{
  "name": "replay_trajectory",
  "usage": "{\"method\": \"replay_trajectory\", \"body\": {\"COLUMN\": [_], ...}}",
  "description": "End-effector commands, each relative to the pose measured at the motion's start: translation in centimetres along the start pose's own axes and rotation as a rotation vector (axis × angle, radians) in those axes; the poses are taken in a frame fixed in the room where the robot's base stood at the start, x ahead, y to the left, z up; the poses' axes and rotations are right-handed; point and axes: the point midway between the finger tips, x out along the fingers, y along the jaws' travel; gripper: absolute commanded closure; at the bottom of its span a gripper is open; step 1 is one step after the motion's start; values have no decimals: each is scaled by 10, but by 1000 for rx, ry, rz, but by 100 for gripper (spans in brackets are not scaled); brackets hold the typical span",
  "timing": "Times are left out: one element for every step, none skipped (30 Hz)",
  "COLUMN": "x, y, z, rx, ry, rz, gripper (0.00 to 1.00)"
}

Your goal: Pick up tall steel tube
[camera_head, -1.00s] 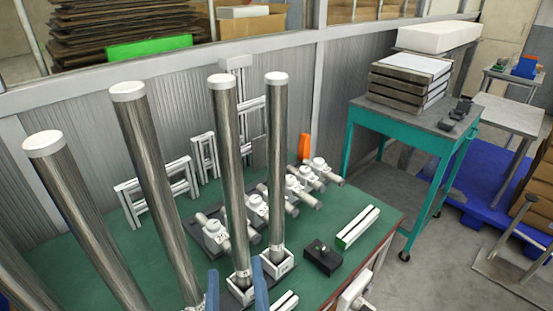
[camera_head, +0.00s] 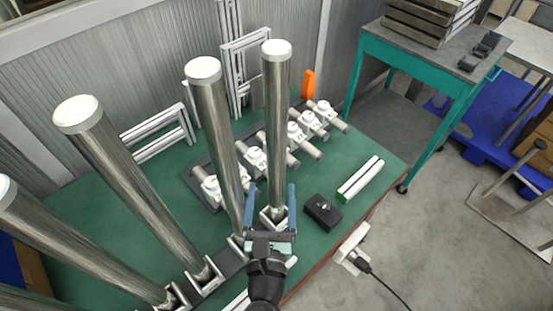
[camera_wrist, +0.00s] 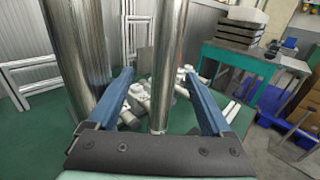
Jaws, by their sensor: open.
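Several tall steel tubes with white caps stand in a row of white sockets on the green table. The rightmost steel tube (camera_head: 276,120) is upright in its socket (camera_head: 272,218). My gripper (camera_head: 271,193) is low on this tube, with one blue finger to each side. In the wrist view the same tube (camera_wrist: 167,70) stands between the open fingers (camera_wrist: 163,75), and I see gaps beside it at the fingertips. The neighbouring tube (camera_head: 213,130) is just left of my left finger; in the wrist view it (camera_wrist: 78,50) fills the left side.
White valve-like fittings (camera_head: 295,131) lie behind the tubes. A black box (camera_head: 322,211) and a white bar (camera_head: 360,178) lie to the right on the green table (camera_head: 320,170). A teal cart (camera_head: 425,62) stands at the back right, with grey floor between.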

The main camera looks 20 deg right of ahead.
Motion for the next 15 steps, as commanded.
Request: {"method": "replay_trajectory", "body": {"x": [5, 6, 8, 9, 11, 14, 16, 20, 26, 30, 35, 41, 45, 49, 53], "y": [0, 0, 0, -1, -1, -2, -2, -3, -4, -5, -7, -8, -8, -8, -8], "z": [1, 1, 0, 0, 0, 0, -1, -2, -2, -4, -4, -6, -5, -5, -5], "rx": [0, 0, 0, 0, 0, 0, -1, -2, -2, -2, -1, -2, -1, -1, -1], "ry": [-1, -1, 0, 0, 0, -1, -2, -1, -3, -2, -3, -2, -3, -2, -2], "rz": [0, -1, -1, -1, -1, -1, -2, -2, -2, -1, -1, -1, -1, 0, -1], "gripper": [16, 16, 16, 16, 16, 16, 16, 16, 16, 16, 16, 16, 16, 16, 16]}}
